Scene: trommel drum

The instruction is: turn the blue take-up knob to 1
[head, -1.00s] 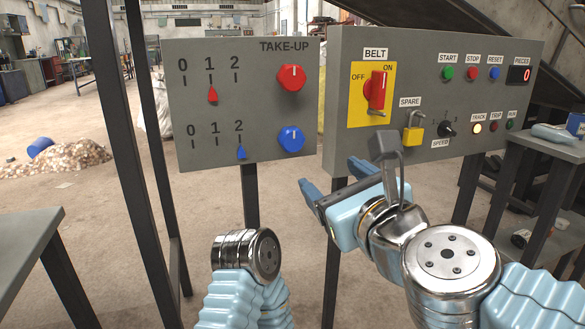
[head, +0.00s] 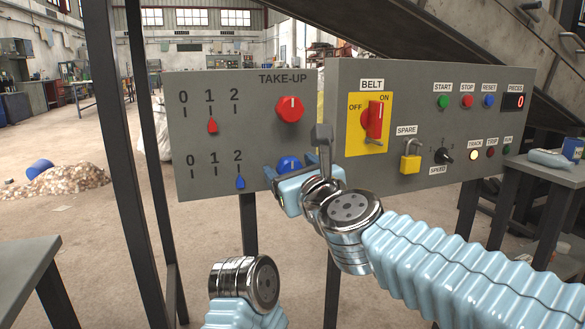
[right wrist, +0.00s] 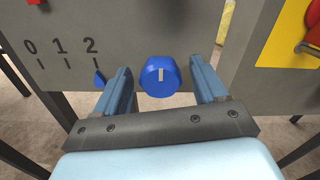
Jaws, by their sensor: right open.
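The blue take-up knob (head: 289,164) is on the lower right of the grey take-up panel (head: 250,112), partly hidden by my right gripper in the head view. Its white mark points straight up in the right wrist view (right wrist: 160,76). The blue pointer (head: 240,183) stands at 2 on the lower 0-1-2 scale. My right gripper (head: 282,177) is open in front of the knob. In the right wrist view its two fingers (right wrist: 160,85) stand on either side of the knob, with a gap visible on each side. My left gripper is out of view.
The red knob (head: 290,108) is above the blue one, and its red pointer (head: 212,126) stands at 1. The belt panel (head: 430,120) adjoins on the right, with a yellow-backed red switch (head: 374,120) and a yellow padlock (head: 410,163). A table (head: 30,262) stands at lower left.

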